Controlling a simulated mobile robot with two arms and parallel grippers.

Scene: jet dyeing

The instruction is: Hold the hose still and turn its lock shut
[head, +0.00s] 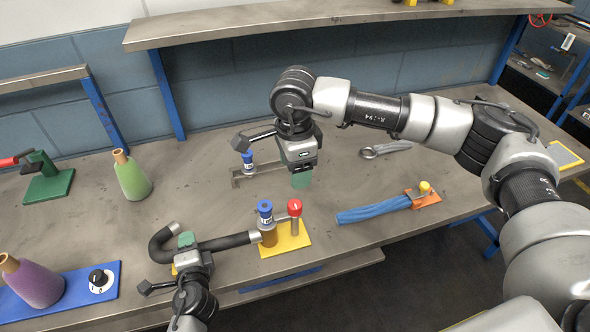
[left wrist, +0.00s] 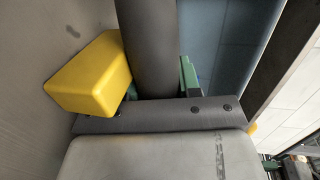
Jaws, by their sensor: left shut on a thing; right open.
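The black hose (head: 220,242) lies curved near the table's front edge. Its right end meets a brown fitting with a blue-capped bottle-like top (head: 265,212) on a yellow plate (head: 288,242). A red-knobbed lever (head: 295,208) stands beside that fitting; I cannot tell its lock position. My left gripper (head: 187,243) is shut on the hose. In the left wrist view the hose (left wrist: 150,45) runs between the green finger pads, beside a yellow block (left wrist: 90,78). My right gripper (head: 300,180) is open and empty, pointing down behind the yellow plate, apart from the lever.
A metal bracket with another blue cap (head: 247,160) is left of my right gripper. A shelf (head: 330,20) spans the back. The table between wrench and roll is clear.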

